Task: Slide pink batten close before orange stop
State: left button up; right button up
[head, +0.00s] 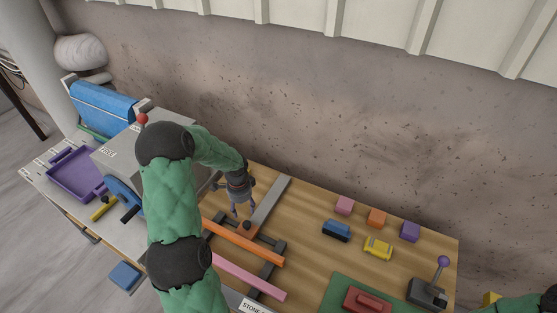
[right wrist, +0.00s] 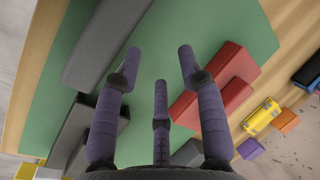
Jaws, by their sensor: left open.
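The pink batten (head: 250,277) lies slantwise across dark rails at the front of the wooden table in the head view. A long orange bar (head: 243,242), which looks like the orange stop, lies roughly parallel behind it, with a gap between them. My left arm hides the left ends of both bars. My right gripper (right wrist: 160,75) is open and empty over a green mat (right wrist: 225,30).
A grey strip (head: 271,200) runs back from the knobbed block. Pink, orange and purple cubes (head: 410,231), with blue and yellow blocks (head: 378,247), stand right. A red block (head: 367,300) and joystick box (head: 427,292) stand front right. A purple tray (head: 75,174) lies left.

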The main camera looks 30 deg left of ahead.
aim_at(259, 284)
jog(key=k, duration=1)
